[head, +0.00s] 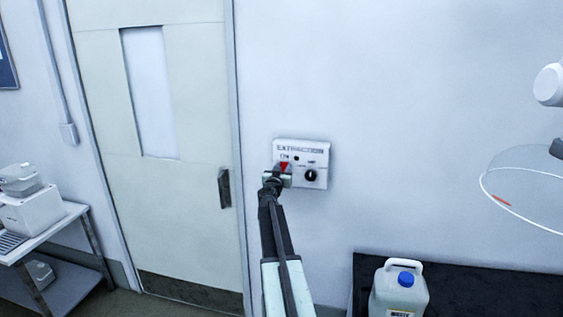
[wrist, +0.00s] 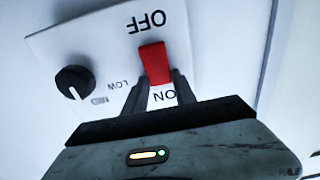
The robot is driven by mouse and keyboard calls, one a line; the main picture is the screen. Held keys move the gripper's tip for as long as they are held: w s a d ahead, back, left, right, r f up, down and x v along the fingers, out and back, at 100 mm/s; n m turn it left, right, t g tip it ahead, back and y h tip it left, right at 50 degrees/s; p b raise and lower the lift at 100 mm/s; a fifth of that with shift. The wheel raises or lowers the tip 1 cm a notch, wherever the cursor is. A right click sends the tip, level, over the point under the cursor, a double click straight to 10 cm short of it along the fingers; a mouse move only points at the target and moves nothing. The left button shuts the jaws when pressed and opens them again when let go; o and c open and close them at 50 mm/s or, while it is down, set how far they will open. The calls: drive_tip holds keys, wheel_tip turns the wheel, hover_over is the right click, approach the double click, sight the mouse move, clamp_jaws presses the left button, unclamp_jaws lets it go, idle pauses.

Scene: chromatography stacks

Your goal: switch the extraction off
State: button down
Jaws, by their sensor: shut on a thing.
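The extraction panel (head: 318,149) is a pale box on the wall, labelled EXTRACTION, to the right of the door. Its red switch lever (head: 284,166) is at the left of the panel, partly hidden by my gripper (head: 278,178). In the wrist view the lettering is upside down. The red lever (wrist: 153,58) stands between the OFF mark at the top and the ON mark near my fingers. My gripper (wrist: 160,80) is shut on the lever, one finger on each side. I cannot tell for sure which way the lever is set.
A black knob (head: 311,175) is on the panel, right of the lever; it also shows in the wrist view (wrist: 75,82). The door handle (head: 224,188) is to the left. A waste jug (head: 400,293) stands below right, by a dark surface (head: 490,290). A clear round hood (head: 530,185) hangs at right.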

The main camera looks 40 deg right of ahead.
drive_tip(key=shift+s+d, duration=0.1)
drive_tip(key=shift+d, duration=0.05)
drive_tip(key=c, duration=1)
unclamp_jaws()
drive_tip(key=v, duration=0.8)
drive_tip(key=shift+r, duration=0.2)
